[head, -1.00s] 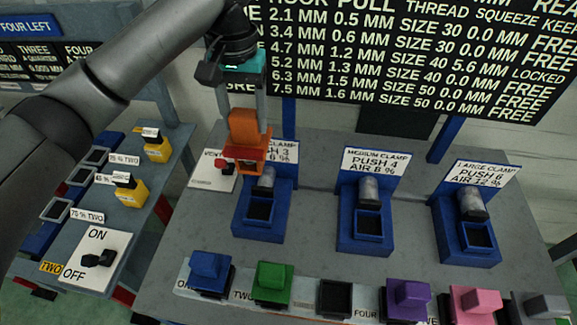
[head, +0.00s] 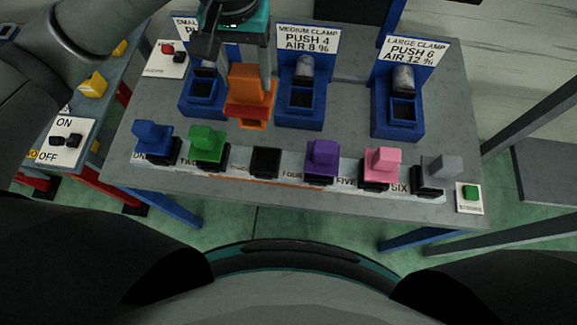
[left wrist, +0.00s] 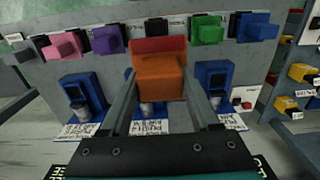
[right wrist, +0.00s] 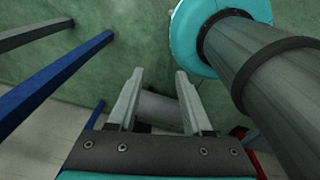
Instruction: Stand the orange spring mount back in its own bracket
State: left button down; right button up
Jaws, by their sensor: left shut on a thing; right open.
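My left gripper (head: 248,70) is shut on the orange spring mount (head: 250,85) and holds it above the bench. The mount also shows between the fingers in the left wrist view (left wrist: 160,75). In the head view it hangs between the small clamp and the medium clamp, behind the front row of brackets. An empty black bracket (head: 266,162) stands in that row between the green mount (head: 207,139) and the purple mount (head: 322,152). My right gripper (right wrist: 158,80) is open and empty, over the green floor in the right wrist view.
A blue mount (head: 152,136), a pink mount (head: 383,160) and a grey mount (head: 440,167) stand in the same row. Behind are the medium clamp (head: 300,112) and large clamp (head: 398,120). A green button (head: 470,193) is at the bench's right corner.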

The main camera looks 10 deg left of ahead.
aim_at(253, 104)
pick_arm(q)
jog(key=shift+s+d, duration=0.35)
jog(key=shift+s, duration=0.05)
jog(key=shift+s+d+f, duration=0.15)
jog(key=shift+f, duration=0.2)
jog(key=f, duration=0.5)
jog(key=f+b, duration=0.1)
jog(key=f, duration=0.2)
jog(key=shift+a, duration=0.25)
notch_tip(253, 104, down, 11)
jog(key=b, duration=0.1)
jog(key=shift+d+f, duration=0.15)
jog(key=shift+f, duration=0.05)
pick_arm(e)
jog(key=shift+w+a+f, duration=0.1)
jog(key=shift+a+f, duration=0.05)
jog(key=shift+f, duration=0.35)
jog(key=shift+w+a+f, duration=0.1)
jog(key=shift+a+f, duration=0.05)
jog(key=shift+f, duration=0.35)
pick_arm(q)
jog(key=shift+f, duration=0.1)
pick_arm(e)
jog(key=shift+s, duration=0.1)
pick_arm(q)
jog(key=shift+c, duration=0.6)
grip_release()
jog(key=shift+f, duration=0.1)
